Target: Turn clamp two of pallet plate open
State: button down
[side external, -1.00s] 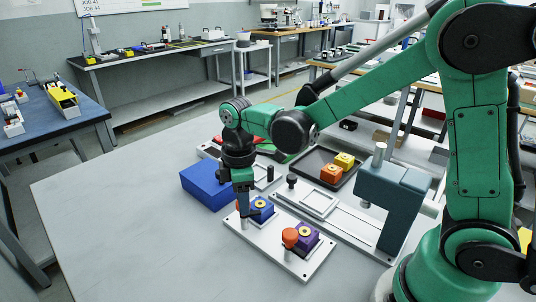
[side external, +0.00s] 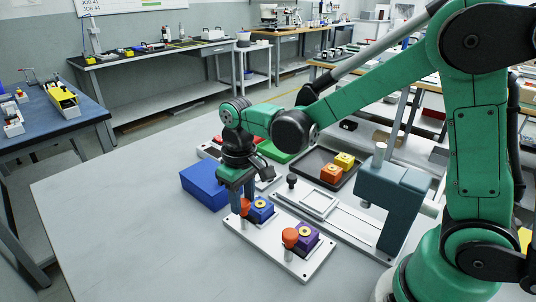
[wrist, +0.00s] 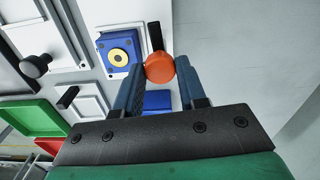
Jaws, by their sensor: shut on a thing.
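The pale pallet plate (side external: 272,241) lies on the table with a blue block (side external: 262,211) and a purple block (side external: 306,239) on it. An orange-topped clamp (side external: 244,207) stands beside the blue block. My gripper (side external: 249,203) points down with its fingers around this clamp's orange knob. In the wrist view the knob (wrist: 160,69) sits between my fingertips (wrist: 160,76). The clamp's black arm (wrist: 156,37) lies alongside the blue block (wrist: 119,51), off its yellow ring. The other orange-topped clamp (side external: 290,237) stands beside the purple block.
A large blue box (side external: 205,184) stands left of my gripper. Behind the plate is a pale fixture (side external: 320,205) with a blue-grey gantry (side external: 397,195). A dark tray (side external: 312,160) holds orange and yellow blocks. The table's front left is clear.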

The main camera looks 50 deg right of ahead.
aim_at(243, 202)
jog(key=shift+m, duration=0.6)
jog(key=shift+c, duration=2.4)
grip_release()
jog(key=shift+r, duration=0.15)
jog(key=shift+r, duration=2.7)
jog(key=s+d+r+t, duration=0.1)
jog(key=s+d+t, duration=0.3)
jog(key=s+t, duration=0.2)
jog(key=shift+s+r+t, duration=0.2)
jog(key=shift+s+t, duration=0.2)
jog(key=shift+t, duration=0.2)
